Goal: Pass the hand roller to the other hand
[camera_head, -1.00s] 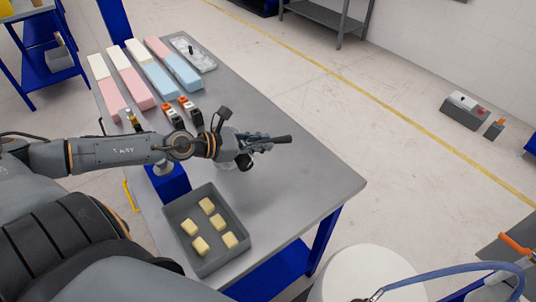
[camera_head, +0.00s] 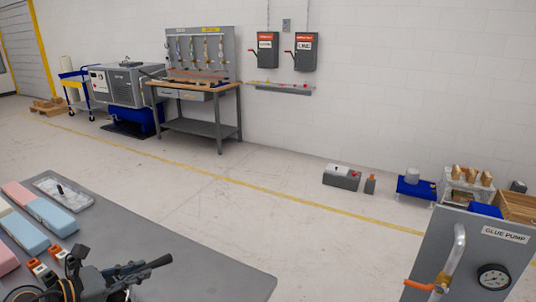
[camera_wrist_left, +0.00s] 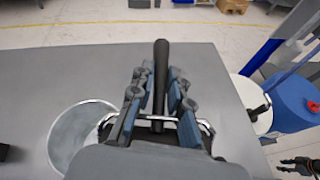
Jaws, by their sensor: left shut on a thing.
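My left gripper (camera_head: 122,275) is low in the left part of the head view, over the grey table (camera_head: 190,265). It is shut on the hand roller, whose dark handle (camera_head: 155,263) sticks out to the right past the fingers. In the left wrist view the handle (camera_wrist_left: 161,75) points away between the blue-grey finger pads (camera_wrist_left: 160,105). Bright wire, apparently the roller's frame, shows on both sides of the fingers; the roller's other end is hidden. What looks like my right gripper (camera_wrist_left: 299,166) is a small dark shape at the lower right edge of the left wrist view.
Pink and blue foam blocks (camera_head: 50,216) and a pale tray (camera_head: 64,191) lie at the table's left. A round grey disc (camera_wrist_left: 72,140) lies beneath my left gripper. A glue pump panel (camera_head: 470,250) stands right, with floor between. A blue drum (camera_wrist_left: 290,105) is at right.

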